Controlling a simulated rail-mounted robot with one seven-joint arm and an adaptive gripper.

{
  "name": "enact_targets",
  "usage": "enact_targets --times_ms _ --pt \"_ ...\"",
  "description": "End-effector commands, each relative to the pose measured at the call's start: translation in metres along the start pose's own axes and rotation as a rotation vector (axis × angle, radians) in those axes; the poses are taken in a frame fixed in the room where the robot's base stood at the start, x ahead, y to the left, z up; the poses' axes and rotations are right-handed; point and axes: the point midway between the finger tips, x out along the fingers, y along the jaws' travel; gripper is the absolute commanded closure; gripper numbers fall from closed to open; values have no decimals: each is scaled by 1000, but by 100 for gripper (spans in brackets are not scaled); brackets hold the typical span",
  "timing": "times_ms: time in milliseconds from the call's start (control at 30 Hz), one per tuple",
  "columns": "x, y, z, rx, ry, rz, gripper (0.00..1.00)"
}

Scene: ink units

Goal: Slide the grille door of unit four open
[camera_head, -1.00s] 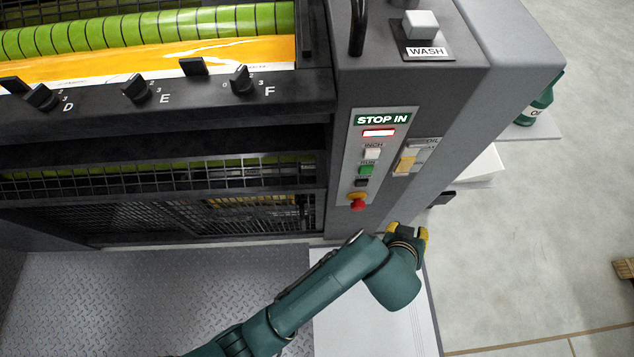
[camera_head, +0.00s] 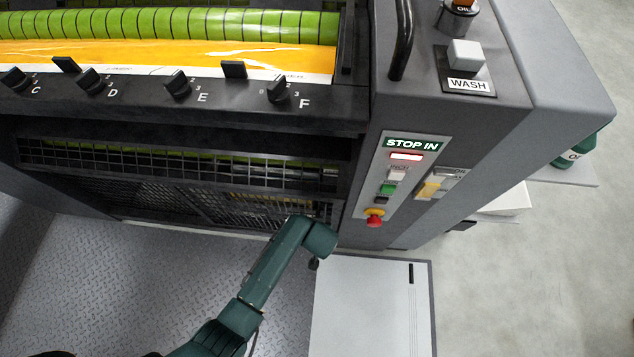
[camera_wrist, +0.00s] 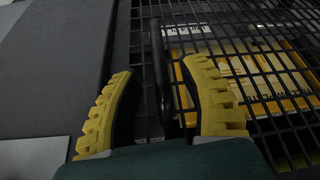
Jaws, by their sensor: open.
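The grille door (camera_head: 180,203) is a dark wire mesh low on the machine's front, and it appears shut. No unit number is readable. In the wrist view the mesh (camera_wrist: 262,75) fills the right side, with an upright dark handle bar (camera_wrist: 158,62) near its left edge. My gripper (camera_wrist: 158,72) is open, with one yellow finger on each side of the handle bar. The bar stands between the fingers; I cannot tell whether either touches it. In the head view my arm's end covers the door's right end, and the fingers are hidden.
Yellow and white parts (camera_wrist: 235,80) show behind the mesh. Right of the door is the control panel (camera_head: 400,180) with a red stop button (camera_head: 374,220). A second mesh strip (camera_head: 150,160) runs above. The tread-plate floor (camera_head: 130,280) in front is clear.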

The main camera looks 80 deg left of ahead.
Motion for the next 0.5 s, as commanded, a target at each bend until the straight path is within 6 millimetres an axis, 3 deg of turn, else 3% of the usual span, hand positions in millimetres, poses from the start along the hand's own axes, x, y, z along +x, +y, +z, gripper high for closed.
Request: enact_targets --times_ms 33,200,500 --pt "17 0 2 -2 1 0 57" --pt "36 0 1 -1 1 1 57" --pt "38 0 0 0 1 1 57"
